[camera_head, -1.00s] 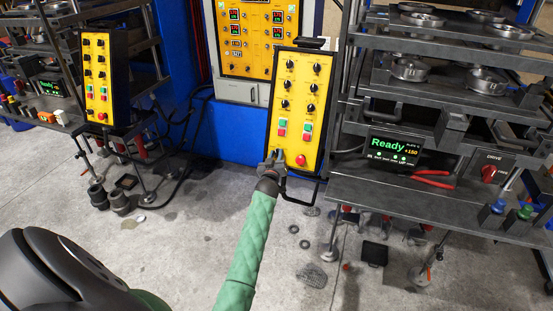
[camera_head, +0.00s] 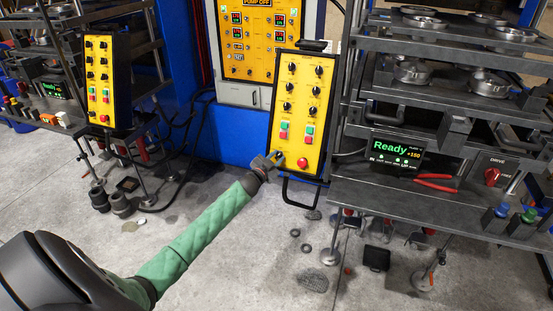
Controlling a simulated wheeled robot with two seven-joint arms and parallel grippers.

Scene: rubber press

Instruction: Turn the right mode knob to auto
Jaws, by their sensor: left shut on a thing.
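The yellow control panel (camera_head: 304,98) with a black frame stands upright in the middle. It has rows of black knobs, two pairs of green and red buttons, and a red round button (camera_head: 303,164) low on its right. My left gripper (camera_head: 279,156) is at the panel's lower left corner, beside the red button. It is shut on a small knob there, which I take to be the mode knob. The fingers hide the knob, so its pointer and labels cannot be read. My right gripper is not in view.
A black bar handle (camera_head: 301,203) hangs under the panel. The press bench (camera_head: 440,205) on the right carries a "Ready" screen (camera_head: 396,150), red-handled pliers (camera_head: 436,182) and a red drive knob (camera_head: 492,176). A second yellow panel (camera_head: 99,80) stands at the left.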

